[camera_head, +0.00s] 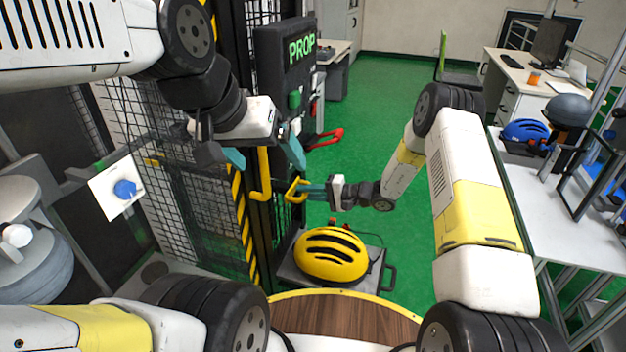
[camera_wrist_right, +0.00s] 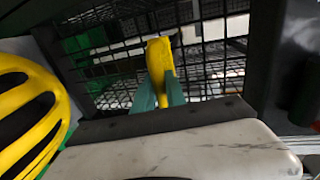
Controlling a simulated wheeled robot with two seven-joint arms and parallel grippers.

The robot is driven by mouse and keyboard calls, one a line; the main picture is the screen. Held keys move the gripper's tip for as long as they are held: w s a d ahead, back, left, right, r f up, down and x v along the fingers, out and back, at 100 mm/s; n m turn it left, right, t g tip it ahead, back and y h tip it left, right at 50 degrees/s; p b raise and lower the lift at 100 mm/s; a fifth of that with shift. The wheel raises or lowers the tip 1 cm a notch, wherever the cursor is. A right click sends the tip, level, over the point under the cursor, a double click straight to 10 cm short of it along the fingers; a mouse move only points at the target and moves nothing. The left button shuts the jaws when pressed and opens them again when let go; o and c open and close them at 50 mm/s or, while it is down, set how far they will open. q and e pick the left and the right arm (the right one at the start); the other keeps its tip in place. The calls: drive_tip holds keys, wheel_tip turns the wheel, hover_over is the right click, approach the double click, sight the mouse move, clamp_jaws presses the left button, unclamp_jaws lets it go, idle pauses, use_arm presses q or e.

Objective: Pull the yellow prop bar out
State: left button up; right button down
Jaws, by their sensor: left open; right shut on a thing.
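The yellow prop bar (camera_head: 296,190) shows as a yellow loop at the dark tower post, below the PROP panel (camera_head: 287,60). My right gripper (camera_head: 306,191) comes from the right and is shut on it. In the right wrist view the yellow bar (camera_wrist_right: 159,57) stands between the teal fingers (camera_wrist_right: 159,88), in front of black mesh. How far the bar reaches into the tower is hidden. My left gripper (camera_head: 265,153) is open, higher and to the left, with nothing seen between its fingers. Behind and below it, a yellow upright handle (camera_head: 263,174) is on the tower.
A yellow helmet (camera_head: 331,255) rests on a grey platform below my right gripper; it also shows in the wrist view (camera_wrist_right: 28,120). A red handle (camera_head: 327,138) sticks out beside the panel. A table (camera_head: 560,215) with helmets stands right. The green floor (camera_head: 385,95) beyond is clear.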

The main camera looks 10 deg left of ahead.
drive_tip(key=f+v, duration=0.1)
drive_tip(key=v, duration=0.5)
drive_tip(key=shift+d+f, duration=0.15)
drive_tip(key=shift+d, duration=0.15)
drive_tip(key=shift+s, duration=0.1)
drive_tip(key=c, duration=1.4)
unclamp_jaws()
drive_tip(key=shift+d, duration=0.1)
drive_tip(key=shift+o, duration=0.2)
drive_tip(key=shift+d, duration=0.1)
drive_tip(key=v, duration=0.7)
drive_tip(key=shift+d, duration=0.3)
drive_tip(key=shift+s, duration=0.1)
